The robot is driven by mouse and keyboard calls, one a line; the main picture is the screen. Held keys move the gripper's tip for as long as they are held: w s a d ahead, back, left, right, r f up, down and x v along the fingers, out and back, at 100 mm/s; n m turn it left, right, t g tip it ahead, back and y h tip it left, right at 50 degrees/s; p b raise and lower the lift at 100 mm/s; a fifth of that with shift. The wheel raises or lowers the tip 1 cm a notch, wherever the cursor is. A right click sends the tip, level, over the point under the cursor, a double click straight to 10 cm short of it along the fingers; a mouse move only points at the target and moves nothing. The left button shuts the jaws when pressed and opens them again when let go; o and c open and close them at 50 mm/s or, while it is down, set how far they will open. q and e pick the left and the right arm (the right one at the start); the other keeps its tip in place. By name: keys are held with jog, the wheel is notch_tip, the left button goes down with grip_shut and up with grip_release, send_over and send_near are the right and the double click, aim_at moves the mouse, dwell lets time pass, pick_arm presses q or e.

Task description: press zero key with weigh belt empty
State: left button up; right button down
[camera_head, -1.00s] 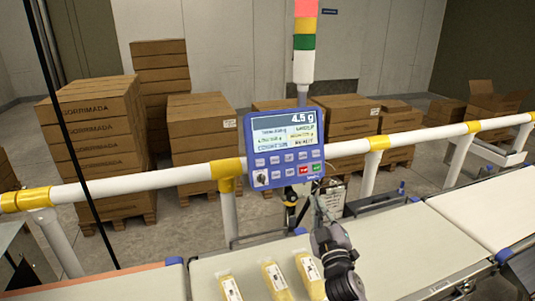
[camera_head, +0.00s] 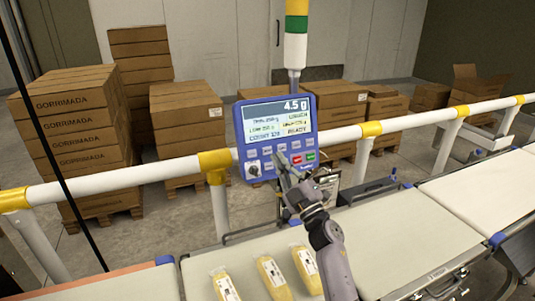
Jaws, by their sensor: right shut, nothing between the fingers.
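The blue control panel (camera_head: 278,134) stands on a post at the rail. Its screen (camera_head: 277,118) reads 4.5 g, with a line that looks like READY. Below the screen are rows of small keys, among them a red key (camera_head: 297,158) and a green key (camera_head: 310,155); the other key labels are too small to read. My right gripper (camera_head: 279,160) is shut and empty, its tips in front of the panel's lower key rows. Whether it touches a key I cannot tell. The weigh belt (camera_head: 370,238) lies below, with three yellow packs (camera_head: 270,278) at its near left part. My left gripper is not in view.
A white and yellow rail (camera_head: 120,174) runs behind the belts. A second belt (camera_head: 480,205) continues at the right. A signal tower (camera_head: 296,45) rises behind the panel. Stacked cartons (camera_head: 75,130) stand on pallets beyond the rail.

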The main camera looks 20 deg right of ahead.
aim_at(267, 150)
jog(key=w+f+b, duration=0.2)
jog(key=w+b, duration=0.3)
jog(key=w, duration=0.2)
jog(key=shift+d, duration=0.2)
jog(key=shift+w, duration=0.1)
dwell(0.8)
jog(key=shift+w+f+b, duration=0.1)
jog(key=shift+b, duration=0.2)
jog(key=shift+w, duration=0.35)
